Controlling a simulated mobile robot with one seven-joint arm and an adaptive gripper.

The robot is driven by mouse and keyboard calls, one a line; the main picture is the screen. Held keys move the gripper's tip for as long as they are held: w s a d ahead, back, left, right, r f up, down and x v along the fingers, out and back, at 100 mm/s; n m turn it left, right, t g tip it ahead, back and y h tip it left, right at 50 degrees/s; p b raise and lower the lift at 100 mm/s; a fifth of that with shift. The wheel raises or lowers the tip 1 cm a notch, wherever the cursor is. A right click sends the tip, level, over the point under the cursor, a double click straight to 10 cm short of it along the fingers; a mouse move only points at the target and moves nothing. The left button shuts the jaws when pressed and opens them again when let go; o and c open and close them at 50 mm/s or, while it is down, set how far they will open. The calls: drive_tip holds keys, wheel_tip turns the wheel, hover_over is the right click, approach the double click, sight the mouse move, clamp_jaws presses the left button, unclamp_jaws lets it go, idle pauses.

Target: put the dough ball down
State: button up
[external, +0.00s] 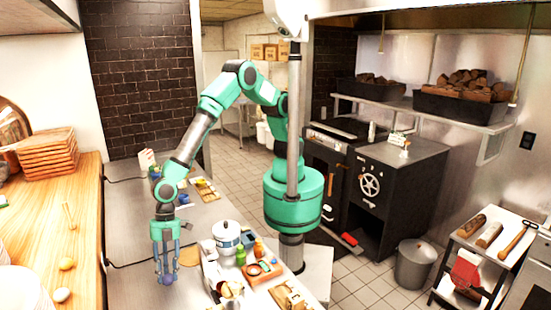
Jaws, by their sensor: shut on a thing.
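My gripper (167,272) points straight down over the steel counter at the lower left of the external view. It is shut on a small roundish thing between its fingertips, which I take to be the dough ball (168,279). The fingers hide part of it, and it looks bluish and small here. I cannot tell whether it touches the counter (140,286) or hangs just above it. A flat tan piece (189,257) lies on the counter just right of and behind the gripper.
A wooden counter (88,220) with a roundish yellow item (67,263) is on the left. The steel surface left of the gripper looks clear.

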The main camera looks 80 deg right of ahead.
idle(0.3)
drive_tip(key=o, duration=1.1)
drive_tip(key=shift+d+r, duration=0.1)
drive_tip(key=shift+r, duration=0.45)
drive_tip(key=p+v, duration=0.1)
drive_tip(key=v, duration=1)
drive_tip(key=shift+p, duration=0.3)
drive_tip(key=shift+w+d, duration=0.1)
